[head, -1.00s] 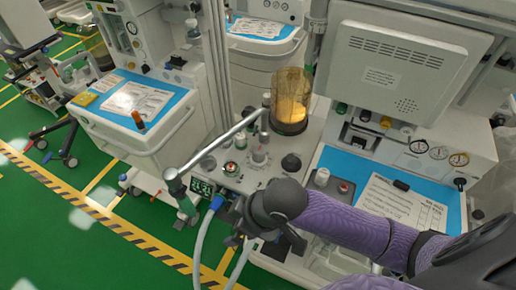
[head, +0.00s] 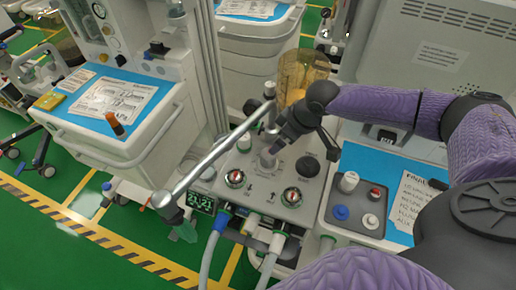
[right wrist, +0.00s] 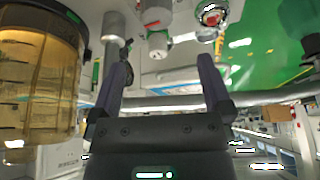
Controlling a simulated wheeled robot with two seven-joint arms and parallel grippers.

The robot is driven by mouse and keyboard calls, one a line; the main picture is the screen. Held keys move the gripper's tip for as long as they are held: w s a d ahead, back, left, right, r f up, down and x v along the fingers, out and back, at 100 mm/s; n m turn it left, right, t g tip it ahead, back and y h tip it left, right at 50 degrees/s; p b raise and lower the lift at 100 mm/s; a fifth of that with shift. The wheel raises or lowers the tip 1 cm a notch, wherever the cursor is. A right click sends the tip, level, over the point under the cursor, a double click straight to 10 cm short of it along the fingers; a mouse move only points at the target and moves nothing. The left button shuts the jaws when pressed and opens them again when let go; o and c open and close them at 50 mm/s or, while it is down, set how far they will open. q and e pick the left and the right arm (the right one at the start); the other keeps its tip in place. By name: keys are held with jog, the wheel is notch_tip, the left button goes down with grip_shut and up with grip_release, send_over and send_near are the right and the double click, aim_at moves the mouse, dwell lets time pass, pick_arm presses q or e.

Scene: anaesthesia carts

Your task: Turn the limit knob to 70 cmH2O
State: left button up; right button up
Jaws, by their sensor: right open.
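The machine's control panel (head: 262,187) shows in the head view with several knobs. A grey knob (head: 268,157) stands near its middle, close to my right gripper (head: 279,144); I take it for the limit knob, but its label and setting are unreadable. A pale knob with a red mark (right wrist: 158,42) lies beyond the gap, apart from the fingertips. My left gripper is not in view.
A metal bar (head: 212,155) crosses over the panel's left side. An amber canister (head: 300,72) stands behind my gripper. Red-ringed dials (head: 235,179) and a black knob (head: 307,167) sit nearby. Hoses (head: 216,240) hang in front. A green digital display (head: 201,203) is at the left edge.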

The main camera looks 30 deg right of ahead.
aim_at(267, 153)
jog(key=b+x, duration=0.4)
jog(key=x, duration=0.7)
jog(key=shift+w+d, duration=0.15)
jog(key=shift+w, duration=0.05)
jog(key=c, duration=1.2)
jog(key=shift+c, duration=0.3)
